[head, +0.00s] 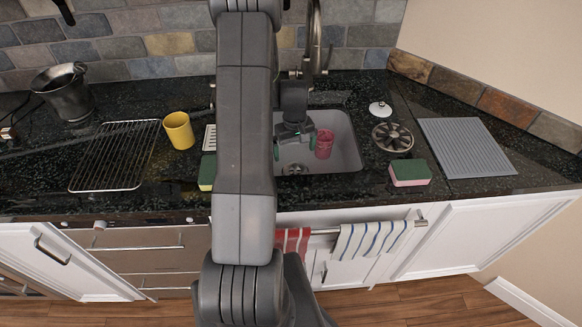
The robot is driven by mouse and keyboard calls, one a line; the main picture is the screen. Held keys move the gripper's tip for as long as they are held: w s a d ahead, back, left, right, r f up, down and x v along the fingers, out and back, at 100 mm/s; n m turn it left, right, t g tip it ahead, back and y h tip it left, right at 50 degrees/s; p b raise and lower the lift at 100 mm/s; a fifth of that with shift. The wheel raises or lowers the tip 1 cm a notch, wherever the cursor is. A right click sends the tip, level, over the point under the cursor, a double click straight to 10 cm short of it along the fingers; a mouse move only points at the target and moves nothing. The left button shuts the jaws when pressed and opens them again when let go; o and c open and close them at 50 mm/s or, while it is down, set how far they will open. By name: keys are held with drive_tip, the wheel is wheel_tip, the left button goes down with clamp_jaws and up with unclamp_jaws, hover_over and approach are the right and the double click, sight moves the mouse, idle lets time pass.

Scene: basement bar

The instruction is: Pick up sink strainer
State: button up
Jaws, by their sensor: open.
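My gripper (295,150) points down into the grey sink (348,157), with its two fingers apart and nothing seen between them. A small round metal piece (297,168) shows on the sink floor just below the fingers, partly hidden; it may be the sink strainer or the drain. A dark round slotted disc (392,137) lies on the counter right of the sink and also looks like a strainer. My gripper is well left of that disc. A pink-red cup (324,144) stands in the sink close to the right finger; I cannot tell if they touch.
A tap (314,45) rises behind the sink. A white knobbed lid (380,109), a green-pink sponge (410,173) and a grey drying mat (466,147) lie to the right. A yellow cup (179,130), wire rack (116,155) and another sponge (206,172) are left.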

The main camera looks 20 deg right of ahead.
sight(296, 165)
drive_tip(key=shift+d+f+p, duration=0.1)
drive_tip(key=shift+f+p, duration=0.2)
drive_tip(key=shift+f, duration=1.05)
drive_tip(key=f, duration=0.2)
drive_tip(key=s+f+p, duration=0.1)
drive_tip(key=shift+f, duration=0.35)
drive_tip(key=shift+w+f, duration=0.1)
drive_tip(key=shift+f, duration=0.5)
drive_tip(key=c, duration=1.1)
